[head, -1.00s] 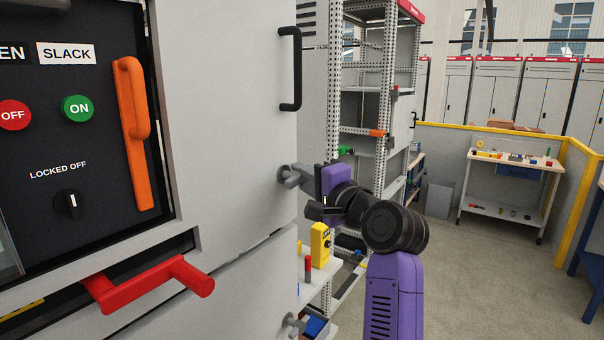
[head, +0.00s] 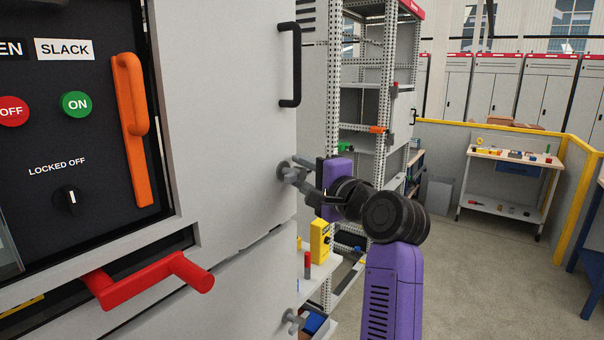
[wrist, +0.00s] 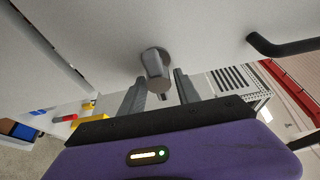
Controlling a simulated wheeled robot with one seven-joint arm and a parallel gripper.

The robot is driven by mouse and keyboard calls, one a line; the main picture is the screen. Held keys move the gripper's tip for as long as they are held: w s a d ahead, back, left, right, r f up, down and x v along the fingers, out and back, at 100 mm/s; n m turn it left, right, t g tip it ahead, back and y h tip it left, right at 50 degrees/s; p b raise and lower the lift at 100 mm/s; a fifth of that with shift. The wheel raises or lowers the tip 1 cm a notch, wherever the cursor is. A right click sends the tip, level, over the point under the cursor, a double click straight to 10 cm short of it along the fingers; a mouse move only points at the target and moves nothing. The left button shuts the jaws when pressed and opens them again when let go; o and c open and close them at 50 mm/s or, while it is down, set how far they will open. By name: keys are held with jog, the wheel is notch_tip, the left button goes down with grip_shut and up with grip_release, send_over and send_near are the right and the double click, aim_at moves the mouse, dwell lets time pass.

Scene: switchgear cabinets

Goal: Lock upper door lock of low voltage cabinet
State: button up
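The upper door lock (head: 283,171) is a grey round knob with a protruding grip on the light grey cabinet door (head: 235,120), near its right edge. In the wrist view, the lock (wrist: 156,67) stands out from the door surface, centred ahead of my gripper (wrist: 158,80). The two grey fingers are open, one on each side of the knob end, with visible gaps. In the head view, my gripper (head: 303,176) reaches the lock from the right. Its fingers partly cover the lock there, and contact cannot be told.
A black door handle (head: 296,65) is above the lock and also shows in the wrist view (wrist: 285,45). A lower lock (head: 293,321) is below. A red handle (head: 150,280) sticks out at left. A shelf rack (head: 375,100) stands behind my arm.

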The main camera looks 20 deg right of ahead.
jog(key=b+v, duration=0.2)
jog(key=v, duration=0.5)
jog(key=shift+s, duration=0.4)
dwell(0.3)
